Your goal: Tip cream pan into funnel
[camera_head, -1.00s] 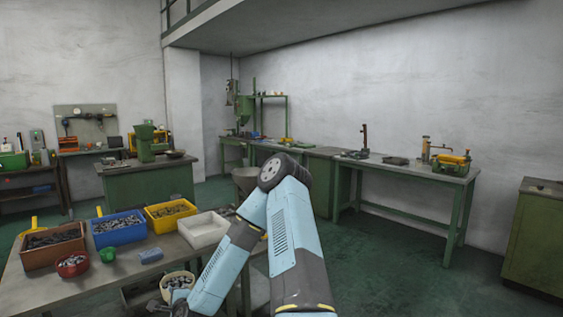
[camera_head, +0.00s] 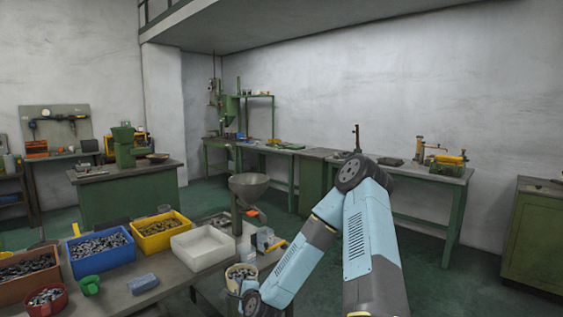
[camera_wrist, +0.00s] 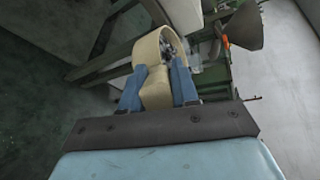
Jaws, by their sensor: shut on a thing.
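The cream pan (camera_head: 229,283), a round tub with small grey metal parts in it, is held off the floor beside the bench in the head view. It looks roughly upright there. My gripper (camera_wrist: 155,82) is shut on the pan, with its blue fingers at the pan's sides in the wrist view, where the pan (camera_wrist: 155,95) shows its outer wall and some parts inside. The grey metal funnel (camera_head: 250,187) stands above and behind the pan at the bench's right end. It also shows at the wrist view's upper right (camera_wrist: 245,28). The pan is apart from the funnel.
A small clear container (camera_head: 265,238) sits near the funnel. Open floor lies to the right.

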